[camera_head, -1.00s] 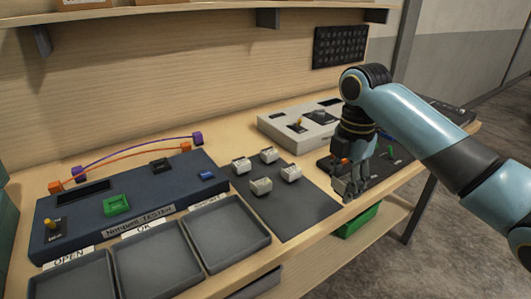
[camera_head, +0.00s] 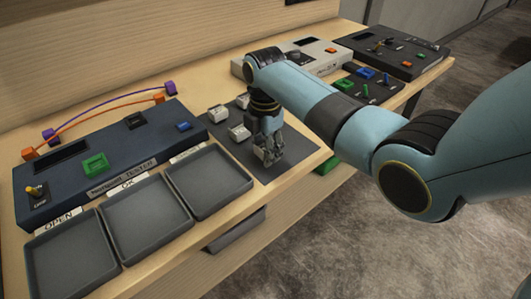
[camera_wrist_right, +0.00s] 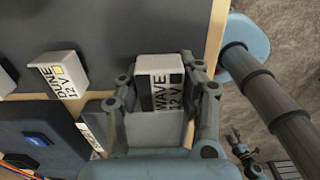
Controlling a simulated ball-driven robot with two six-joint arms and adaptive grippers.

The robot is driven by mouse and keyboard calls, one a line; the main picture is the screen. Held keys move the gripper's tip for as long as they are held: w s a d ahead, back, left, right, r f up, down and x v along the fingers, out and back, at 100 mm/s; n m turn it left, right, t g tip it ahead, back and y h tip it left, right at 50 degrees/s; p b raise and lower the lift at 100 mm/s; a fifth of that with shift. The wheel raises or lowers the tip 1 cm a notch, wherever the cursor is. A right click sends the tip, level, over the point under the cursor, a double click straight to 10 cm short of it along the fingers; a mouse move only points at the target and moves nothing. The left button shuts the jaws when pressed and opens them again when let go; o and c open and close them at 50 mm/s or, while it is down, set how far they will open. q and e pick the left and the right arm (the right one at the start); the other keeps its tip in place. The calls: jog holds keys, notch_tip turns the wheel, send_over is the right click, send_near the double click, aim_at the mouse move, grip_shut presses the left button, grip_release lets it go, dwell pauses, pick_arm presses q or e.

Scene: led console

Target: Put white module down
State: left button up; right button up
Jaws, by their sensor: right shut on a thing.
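My right gripper (camera_head: 268,158) is over the front part of the dark mat (camera_head: 296,146). In the right wrist view, its fingers (camera_wrist_right: 160,105) are shut on a white module (camera_wrist_right: 158,70) labelled WAVE 12 V. The gripper mostly hides this module in the head view, and I cannot tell whether it touches the mat. Other white modules stand on the mat, one at the left (camera_head: 218,113) and one close beside the gripper (camera_head: 240,132). A module labelled DUNE 12 V (camera_wrist_right: 62,70) is left of the held one in the right wrist view. My left gripper is not in view.
The blue tester (camera_head: 120,155) with a green socket (camera_head: 95,163) stands left of the mat. Grey trays, one marked OPEN (camera_head: 72,262) and one marked OK (camera_head: 150,222), lie in front of it. A grey console (camera_head: 325,60) and a black box (camera_head: 405,62) stand behind, right.

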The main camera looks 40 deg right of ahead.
jog(key=shift+f, duration=0.95)
jog(key=shift+f, duration=0.15)
jog(key=o, duration=1.2)
jog(key=shift+c, duration=0.2)
jog(key=shift+r, duration=0.55)
notch_tip(320, 180, up, 11)
jog(key=shift+r, duration=0.15)
